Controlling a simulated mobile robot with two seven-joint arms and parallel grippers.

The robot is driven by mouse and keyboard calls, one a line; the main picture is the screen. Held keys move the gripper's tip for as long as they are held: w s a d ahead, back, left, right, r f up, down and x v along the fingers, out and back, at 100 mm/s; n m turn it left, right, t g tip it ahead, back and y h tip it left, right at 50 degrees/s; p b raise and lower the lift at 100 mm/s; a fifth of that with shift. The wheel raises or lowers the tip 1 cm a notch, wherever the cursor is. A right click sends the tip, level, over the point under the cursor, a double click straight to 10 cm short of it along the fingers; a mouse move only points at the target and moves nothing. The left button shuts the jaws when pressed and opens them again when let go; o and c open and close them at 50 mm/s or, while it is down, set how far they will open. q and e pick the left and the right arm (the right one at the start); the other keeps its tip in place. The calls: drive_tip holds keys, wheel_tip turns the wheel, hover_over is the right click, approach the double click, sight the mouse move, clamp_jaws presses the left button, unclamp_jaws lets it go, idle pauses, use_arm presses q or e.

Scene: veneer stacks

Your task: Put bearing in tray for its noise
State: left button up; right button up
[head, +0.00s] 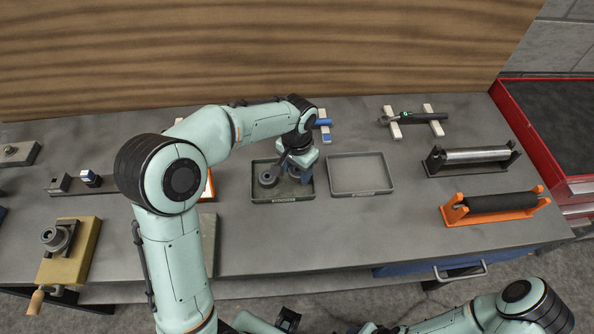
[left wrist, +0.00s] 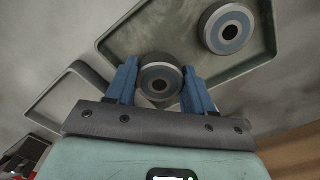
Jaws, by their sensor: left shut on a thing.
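My left gripper (head: 300,179) is at the right part of the left, darker tray (head: 272,201). In the left wrist view its two blue fingers (left wrist: 160,88) are shut on a round grey bearing (left wrist: 160,78) with a blue-grey ring and a dark bore. I cannot tell whether this bearing touches the tray floor. A second, similar bearing (head: 268,178) lies in the same tray; it also shows in the left wrist view (left wrist: 230,30). The right tray (head: 361,192) is empty.
A black roller stand (head: 470,160) and an orange roller stand (head: 494,206) are at the right. A tool on white rests (head: 413,118) lies at the back. A yellow fixture (head: 70,252) is at the left. The bench is clear in front of the trays.

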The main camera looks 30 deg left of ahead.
use_arm(q)
drive_tip(key=shift+f, duration=0.35)
drive_tip(key=shift+f, duration=0.15)
use_arm(e)
drive_tip(key=shift+f, duration=0.15)
use_arm(q)
drive_tip(key=shift+f, duration=0.35)
use_arm(e)
drive_tip(key=shift+s+f, duration=0.2)
drive_tip(key=shift+f, duration=0.05)
use_arm(q)
drive_tip(key=shift+f+b, duration=0.15)
drive_tip(key=shift+b, duration=0.15)
drive_tip(key=o, duration=1.1)
wheel_tip(320, 180, up, 13)
drive_tip(key=p, duration=0.2)
drive_tip(key=shift+r, duration=0.2)
use_arm(e)
drive_tip(key=r, duration=0.1)
drive_tip(key=w+r, duration=0.1)
drive_tip(key=shift+w+r, duration=0.3)
drive_tip(key=shift+r, duration=0.05)
